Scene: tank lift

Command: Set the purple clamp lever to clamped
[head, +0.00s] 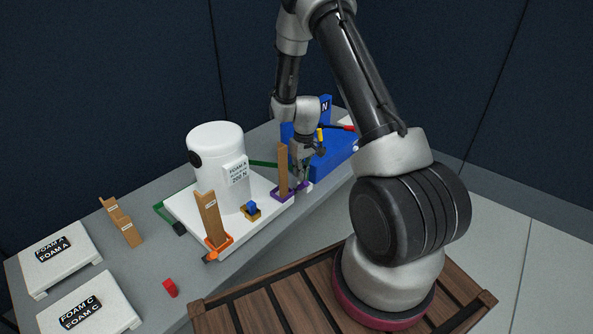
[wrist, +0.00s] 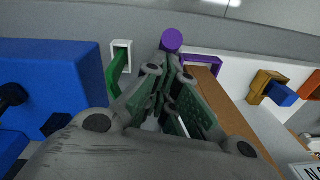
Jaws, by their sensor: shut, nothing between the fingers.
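The purple clamp lever (head: 290,192) is at the right front part of the white plate (head: 268,209), at the foot of a wooden post (head: 283,168). In the wrist view its round purple knob (wrist: 171,40) lies just beyond my fingertips, and a purple frame (wrist: 203,60) lies to the right of the knob. My gripper (head: 299,180) points down beside the post, close to the lever. In the wrist view my gripper (wrist: 169,68) is shut and empty, its tips near the knob; I cannot tell whether they touch it. The lever's setting is unclear.
A white tank (head: 215,150) labelled FOAM A stands on the plate. An orange clamp (head: 218,246) with another post is at front left. A blue box (head: 335,155) stands close at right. FOAM A (head: 40,270) and FOAM C (head: 95,312) blocks and a red piece (head: 170,288) lie left.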

